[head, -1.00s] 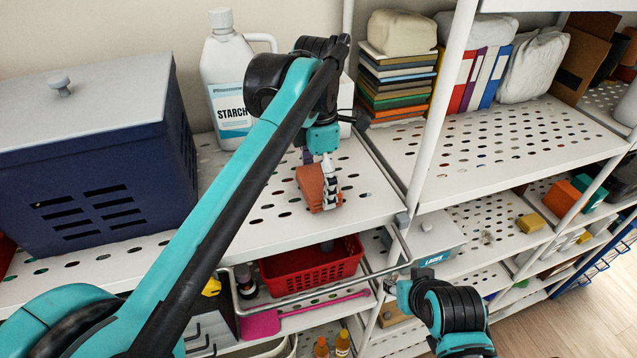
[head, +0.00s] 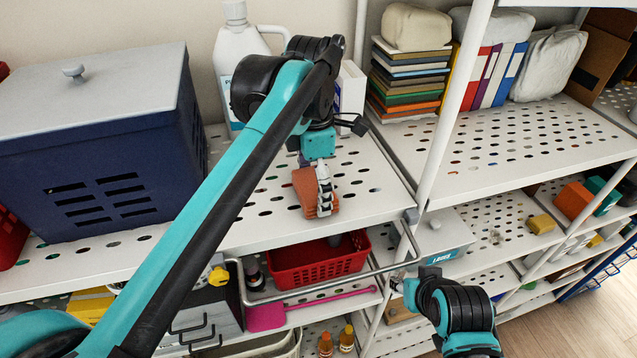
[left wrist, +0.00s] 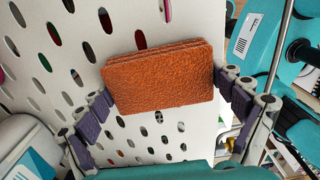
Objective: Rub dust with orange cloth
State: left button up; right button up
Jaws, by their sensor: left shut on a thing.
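The orange cloth (head: 306,188) is a thick, rough-textured block on the upper white perforated shelf (head: 262,232) in the head view. My left gripper (head: 318,190) is shut on it from above. In the left wrist view the cloth (left wrist: 160,82) spans between the two purple-padded fingers, low over or touching the shelf; I cannot tell which. No dust is clearly visible; any under the cloth is hidden. My right gripper (head: 398,282) is by the shelf's front rail at lower right, away from the cloth, and its jaws are too small to read.
A navy bin with grey lid (head: 100,150) stands left on the same shelf. A white jug (head: 232,55) and a white box (head: 350,90) stand behind. A metal rail (head: 340,283) projects in front, near a red basket (head: 285,272) below. Shelf around the cloth is clear.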

pick_arm(q)
jog(key=shift+w+r, duration=0.1)
jog(key=shift+w, duration=1.05)
jog(key=shift+w+d+p, duration=0.15)
jog(key=shift+w+p, duration=0.15)
